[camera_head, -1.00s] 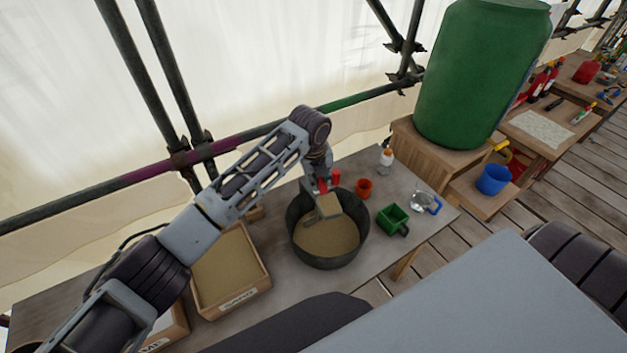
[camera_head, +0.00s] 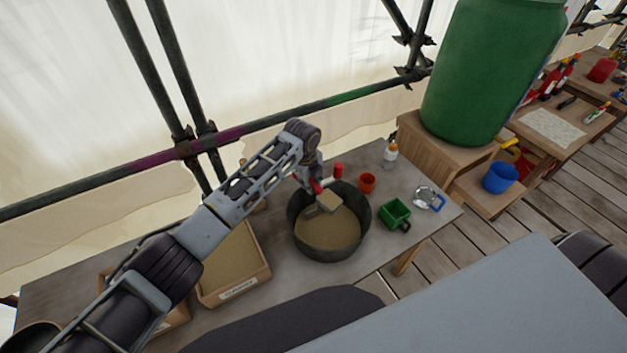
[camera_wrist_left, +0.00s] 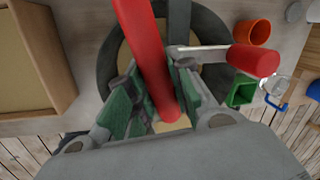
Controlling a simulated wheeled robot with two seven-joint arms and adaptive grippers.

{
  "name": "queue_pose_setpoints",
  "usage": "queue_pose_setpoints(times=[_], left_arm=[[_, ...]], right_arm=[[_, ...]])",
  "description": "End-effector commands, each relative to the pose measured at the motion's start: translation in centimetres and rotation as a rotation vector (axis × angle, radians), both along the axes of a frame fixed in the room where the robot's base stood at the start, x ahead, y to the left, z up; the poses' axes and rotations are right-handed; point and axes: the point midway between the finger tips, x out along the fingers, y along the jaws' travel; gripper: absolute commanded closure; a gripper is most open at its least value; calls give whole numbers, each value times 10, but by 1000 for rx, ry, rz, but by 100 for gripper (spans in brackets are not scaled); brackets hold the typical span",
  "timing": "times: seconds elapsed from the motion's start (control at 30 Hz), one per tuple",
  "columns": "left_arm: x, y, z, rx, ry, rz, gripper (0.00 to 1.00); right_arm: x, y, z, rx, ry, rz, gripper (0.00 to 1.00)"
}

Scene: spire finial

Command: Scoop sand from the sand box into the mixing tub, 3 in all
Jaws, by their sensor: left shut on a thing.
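My left gripper (camera_head: 316,186) is shut on the red handle (camera_wrist_left: 146,50) of a scoop, over the back-left part of the mixing tub. The dark round mixing tub (camera_head: 331,255) has sand (camera_head: 328,232) spread inside. The wooden sand box (camera_head: 263,275) is left of the tub, with sand in it, partly hidden by my left arm. My right gripper is not in view.
An orange cup (camera_head: 367,183), green container (camera_head: 394,214), clear jug with a blue handle (camera_head: 429,198) and bottle (camera_head: 390,153) stand right of the tub. Scaffold poles (camera_head: 178,90) rise behind the table.

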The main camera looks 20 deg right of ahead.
Motion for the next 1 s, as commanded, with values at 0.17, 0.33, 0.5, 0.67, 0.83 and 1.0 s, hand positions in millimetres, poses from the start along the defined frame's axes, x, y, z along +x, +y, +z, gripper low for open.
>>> queue_pose_setpoints(times=[0.17, 0.33, 0.5, 0.67, 0.83, 1.0], left_arm=[[0, -1, 1, -6, 11, 6, 100], [0, -1, 1, -6, 10, 5, 100], [0, 0, 0, -10, 8, 4, 100], [0, 0, 0, -30, -2, 2, 100], [-1, 1, 0, -65, -22, -1, 100], [-2, 3, 0, -113, -46, -6, 100]], right_arm=[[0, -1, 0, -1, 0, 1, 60], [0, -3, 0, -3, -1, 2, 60], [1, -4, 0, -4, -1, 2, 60], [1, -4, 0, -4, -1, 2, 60], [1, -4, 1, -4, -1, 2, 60], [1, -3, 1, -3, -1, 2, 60]])
